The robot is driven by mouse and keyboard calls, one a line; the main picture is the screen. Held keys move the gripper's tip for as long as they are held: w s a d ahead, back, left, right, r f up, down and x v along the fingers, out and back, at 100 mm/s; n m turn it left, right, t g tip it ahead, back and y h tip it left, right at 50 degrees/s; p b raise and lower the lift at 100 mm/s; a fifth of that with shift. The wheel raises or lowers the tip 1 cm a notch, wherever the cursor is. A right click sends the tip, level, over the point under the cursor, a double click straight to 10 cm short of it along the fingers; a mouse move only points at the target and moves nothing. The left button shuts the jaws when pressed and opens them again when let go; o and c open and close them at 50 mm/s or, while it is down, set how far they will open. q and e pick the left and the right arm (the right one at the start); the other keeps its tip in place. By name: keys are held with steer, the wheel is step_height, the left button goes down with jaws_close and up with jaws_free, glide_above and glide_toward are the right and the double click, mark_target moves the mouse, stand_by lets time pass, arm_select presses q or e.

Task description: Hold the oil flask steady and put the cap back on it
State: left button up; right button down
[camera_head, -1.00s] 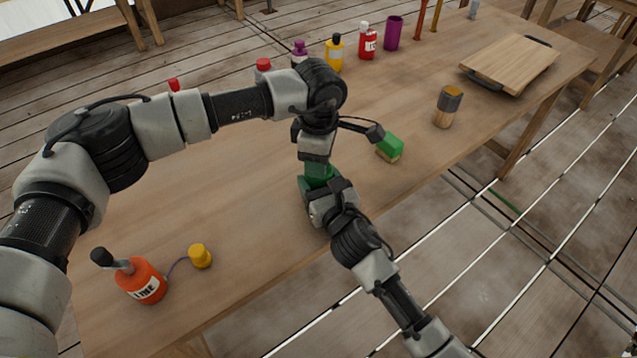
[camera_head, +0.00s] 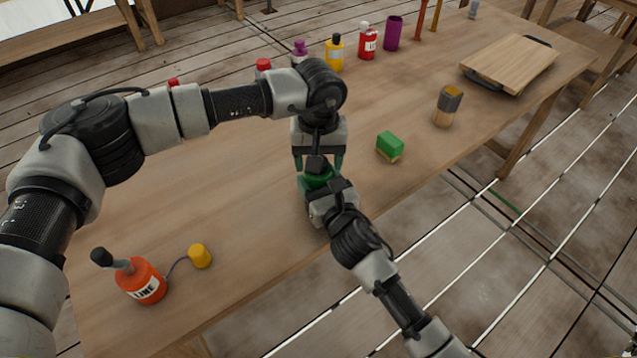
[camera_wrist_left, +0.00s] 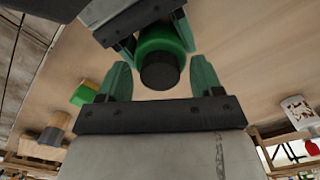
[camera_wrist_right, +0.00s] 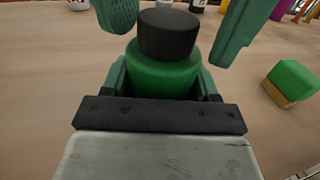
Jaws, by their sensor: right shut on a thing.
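The oil flask is a green round body (camera_wrist_right: 165,75) with a black cap (camera_wrist_right: 168,35) on top, upright in the right wrist view. Whether the cap is fully seated I cannot tell. My right gripper (camera_wrist_right: 160,82) is shut on the green body near the table's front edge. My left gripper (camera_wrist_left: 162,82) is open above, its green fingers on either side of the black cap with gaps visible. In the head view the flask (camera_head: 317,180) is mostly hidden between the left gripper (camera_head: 319,166) and the right gripper (camera_head: 324,192).
A green-topped block (camera_head: 390,146) lies close to the right of the grippers. A wooden-handled grey piece (camera_head: 447,106) and a board (camera_head: 510,62) are farther right. An orange bottle (camera_head: 140,280) with a tethered yellow cap (camera_head: 200,256) stands front left. Several bottles line the back edge.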

arm_select(q)
steer(key=shift+r, duration=0.1)
steer(key=shift+r, duration=2.2)
steer(key=shift+c, duration=0.4)
steer(key=n, duration=0.3)
steer(key=shift+r, duration=0.2)
steer(key=n, duration=0.4)
steer(key=shift+r, duration=0.25)
steer(key=n, duration=0.3)
steer(key=r+n, duration=0.1)
steer(key=n, duration=0.8)
steer(key=shift+r, duration=0.4)
steer(key=n, duration=0.5)
steer(key=shift+r+n, duration=0.35)
steer(key=shift+n, duration=0.05)
